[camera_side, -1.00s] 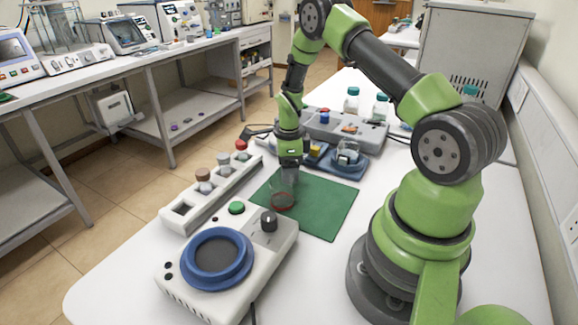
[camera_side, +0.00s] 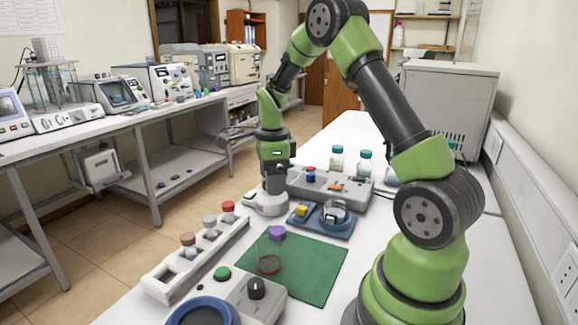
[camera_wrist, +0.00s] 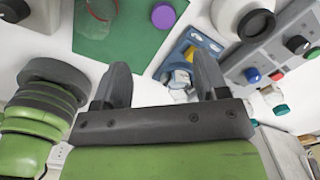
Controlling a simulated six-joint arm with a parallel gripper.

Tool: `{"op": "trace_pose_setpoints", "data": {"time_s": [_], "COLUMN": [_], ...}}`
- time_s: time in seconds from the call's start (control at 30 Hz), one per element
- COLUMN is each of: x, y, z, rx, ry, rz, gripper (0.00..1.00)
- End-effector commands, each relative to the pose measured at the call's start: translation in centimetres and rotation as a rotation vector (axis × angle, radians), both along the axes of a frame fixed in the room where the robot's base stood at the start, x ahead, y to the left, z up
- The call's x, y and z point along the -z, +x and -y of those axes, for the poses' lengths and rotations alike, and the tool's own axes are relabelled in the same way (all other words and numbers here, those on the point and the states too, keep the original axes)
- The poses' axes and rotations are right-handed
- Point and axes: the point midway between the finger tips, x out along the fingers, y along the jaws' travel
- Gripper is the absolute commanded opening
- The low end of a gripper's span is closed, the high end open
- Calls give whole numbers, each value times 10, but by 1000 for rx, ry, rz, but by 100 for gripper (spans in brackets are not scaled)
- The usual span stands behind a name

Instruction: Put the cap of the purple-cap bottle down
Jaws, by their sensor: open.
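The purple cap (camera_side: 276,232) lies on the green mat (camera_side: 318,262) near its far edge. The clear open bottle (camera_side: 269,256), with dark red liquid low in it, stands upright on the mat just in front of the cap. In the wrist view, the cap (camera_wrist: 163,16) is at the top middle, apart from the bottle (camera_wrist: 100,9), which is partly cut off by the top edge. My gripper (camera_side: 273,185) is above and beyond the cap, over a round white device. In the wrist view, my gripper (camera_wrist: 162,72) has its fingers apart with nothing between them.
The round white device (camera_side: 265,207) stands beyond the mat. A blue tray (camera_side: 322,220) holds a yellow block and a small glass item. A rack (camera_side: 195,258) of several capped vials is at left. A grey control box (camera_side: 325,187) with knobs is behind.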

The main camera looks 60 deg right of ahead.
Motion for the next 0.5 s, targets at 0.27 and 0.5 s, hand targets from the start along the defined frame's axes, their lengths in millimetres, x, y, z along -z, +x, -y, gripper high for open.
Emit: {"op": "trace_pose_setpoints", "data": {"time_s": [0.27,0.5], "x": [-104,-156], "y": [-26,-89], "z": [-80,-145], "rx": [-697,-1364], "ry": [-107,-290], "rz": [202,379], "gripper": [67,67]}}
